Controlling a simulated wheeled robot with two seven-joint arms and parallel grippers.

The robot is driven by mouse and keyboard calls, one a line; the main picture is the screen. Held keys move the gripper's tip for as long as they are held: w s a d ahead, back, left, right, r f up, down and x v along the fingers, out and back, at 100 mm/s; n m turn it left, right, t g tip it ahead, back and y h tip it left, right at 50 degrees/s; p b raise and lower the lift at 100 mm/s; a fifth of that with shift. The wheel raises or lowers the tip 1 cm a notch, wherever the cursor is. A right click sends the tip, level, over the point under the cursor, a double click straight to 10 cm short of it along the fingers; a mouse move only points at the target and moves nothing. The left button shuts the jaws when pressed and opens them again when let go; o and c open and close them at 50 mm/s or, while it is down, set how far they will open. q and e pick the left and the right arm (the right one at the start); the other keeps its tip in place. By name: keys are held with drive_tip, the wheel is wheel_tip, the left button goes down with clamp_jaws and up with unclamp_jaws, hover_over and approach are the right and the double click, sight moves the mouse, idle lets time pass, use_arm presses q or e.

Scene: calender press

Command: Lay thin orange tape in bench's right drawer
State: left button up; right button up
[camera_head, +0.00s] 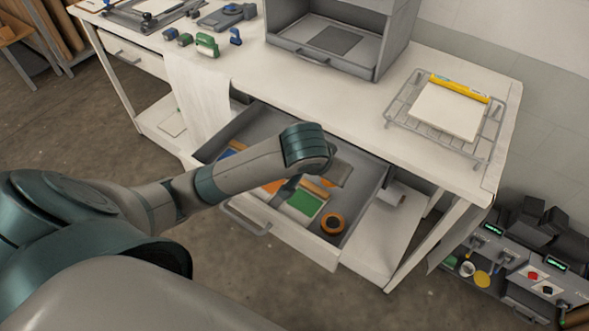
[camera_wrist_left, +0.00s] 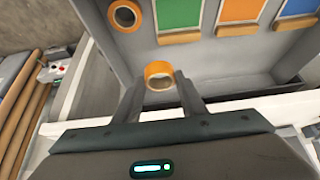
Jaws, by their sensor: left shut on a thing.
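My left gripper (camera_wrist_left: 160,88) is shut on an orange tape roll (camera_wrist_left: 159,75), which shows between its two fingertips in the wrist view. I cannot tell which roll is thinner. My right gripper is not in view.
A green piece (camera_head: 306,203) with a wooden edge lies in the drawer beside orange and blue ones.

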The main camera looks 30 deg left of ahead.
use_arm(q)
drive_tip(key=s+d+m+g+h+p, duration=0.1)
drive_tip(key=s+m+h, duration=0.3)
drive_tip(key=m, duration=0.5)
drive_tip(key=shift+s+d+f+g+p, duration=0.2)
drive_tip(key=shift+s+f+g+p, duration=0.25)
drive_tip(key=shift+s, duration=0.6)
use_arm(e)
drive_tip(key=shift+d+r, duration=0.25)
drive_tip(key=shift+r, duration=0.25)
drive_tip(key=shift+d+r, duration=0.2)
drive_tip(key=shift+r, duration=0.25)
use_arm(q)
drive_tip(key=shift+r, duration=0.1)
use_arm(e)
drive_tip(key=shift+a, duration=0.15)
